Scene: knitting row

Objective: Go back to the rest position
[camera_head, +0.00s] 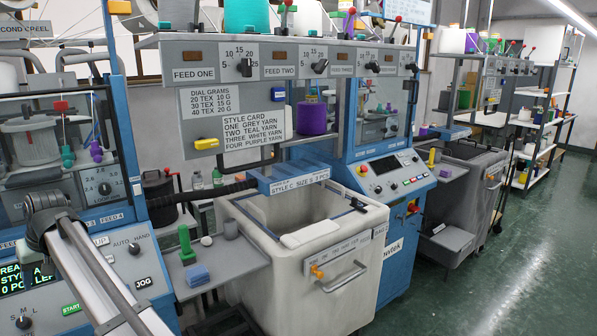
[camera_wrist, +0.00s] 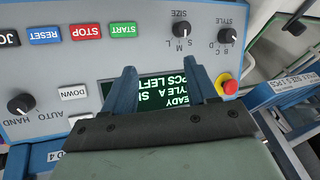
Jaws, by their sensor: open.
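My gripper (camera_wrist: 157,72) shows in the wrist view, with two blue fingers apart and nothing between them. It is in front of the knitting machine's control panel (camera_wrist: 60,75), which appears upside down. The fingers partly cover the green-lettered display (camera_wrist: 155,90), where "STYLE A" and "PCS LEFT" can be read. I cannot tell how far the fingertips are from the panel. In the head view, my arm crosses the lower left corner in front of the same panel, and the gripper is out of sight. The display (camera_head: 22,280) is partly cut off there.
The panel carries START (camera_wrist: 123,30), STOP (camera_wrist: 86,31) and RESET (camera_wrist: 45,34) buttons, dials and a red stop knob (camera_wrist: 227,85). A side shelf (camera_head: 215,262) holds a green peg (camera_head: 186,245) and a blue block (camera_head: 197,276). A white bin (camera_head: 250,290) stands right of it. The floor (camera_head: 500,270) at right is clear.

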